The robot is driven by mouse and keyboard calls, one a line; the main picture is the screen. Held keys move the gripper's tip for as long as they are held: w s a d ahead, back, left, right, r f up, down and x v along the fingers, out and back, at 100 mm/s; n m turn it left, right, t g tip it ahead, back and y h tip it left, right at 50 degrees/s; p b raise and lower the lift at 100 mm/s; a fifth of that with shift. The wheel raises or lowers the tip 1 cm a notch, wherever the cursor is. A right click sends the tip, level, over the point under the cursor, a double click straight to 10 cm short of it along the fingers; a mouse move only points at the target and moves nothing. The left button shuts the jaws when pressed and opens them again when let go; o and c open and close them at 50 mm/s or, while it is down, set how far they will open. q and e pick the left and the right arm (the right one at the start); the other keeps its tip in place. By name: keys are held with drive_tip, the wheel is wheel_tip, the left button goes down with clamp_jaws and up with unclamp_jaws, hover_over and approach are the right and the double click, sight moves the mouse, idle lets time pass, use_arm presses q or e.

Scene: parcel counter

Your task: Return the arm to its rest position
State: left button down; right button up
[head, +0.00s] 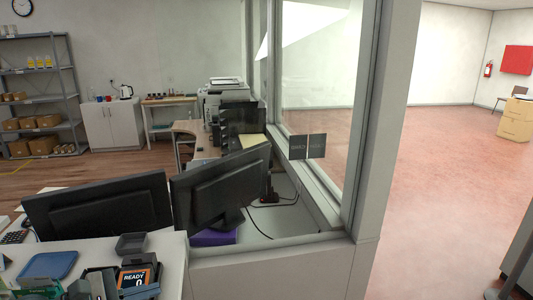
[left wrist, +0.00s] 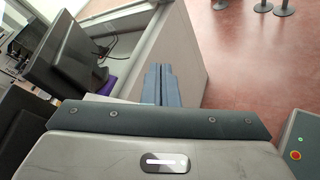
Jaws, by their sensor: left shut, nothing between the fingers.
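My left gripper (left wrist: 158,70) shows in the left wrist view as two blue-grey fingers side by side. They are shut against each other with nothing between them. The fingers point away over my own grey body, with a pale counter panel behind them. In the head view I cannot clearly make out the left gripper or its arm. My right gripper is not in view.
Two black monitors (head: 214,187) stand on the counter at left. A glass partition (head: 318,70) borders the counter. The red floor (head: 440,200) at right is mostly open.

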use_arm(q)
wheel_tip(320, 180, up, 7)
drive_tip(key=s+a+n+t+y, duration=0.1)
drive_tip(key=n+t, duration=1)
drive_tip(key=n, duration=0.8)
drive_tip(key=s+a+f+n+g+y, duration=0.25)
drive_tip(key=a+f+n+y, duration=0.3)
drive_tip(key=n+y, duration=0.4)
drive_tip(key=s+a+f+n+g+y, duration=0.1)
drive_tip(key=a+f+n+g+y, duration=0.4)
drive_tip(key=n, duration=0.8)
drive_tip(key=s+d+f+n+g+h, duration=0.2)
drive_tip(key=s+d+f+n+g, duration=0.3)
drive_tip(key=s+f, duration=0.45)
drive_tip(key=s+d+f+n+g+h, duration=0.4)
drive_tip(key=s+f, duration=0.3)
drive_tip(key=f, duration=0.5)
wheel_tip(320, 180, down, 31)
drive_tip(key=a+g+y, duration=0.2)
drive_tip(key=g, duration=0.1)
drive_tip(key=s+f, duration=1.8)
drive_tip(key=s, duration=0.1)
drive_tip(key=shift+a+f+b, duration=0.25)
drive_tip(key=shift+a+b, duration=0.1)
drive_tip(key=shift+b, duration=0.1)
drive_tip(key=shift+n+g+h, duration=0.25)
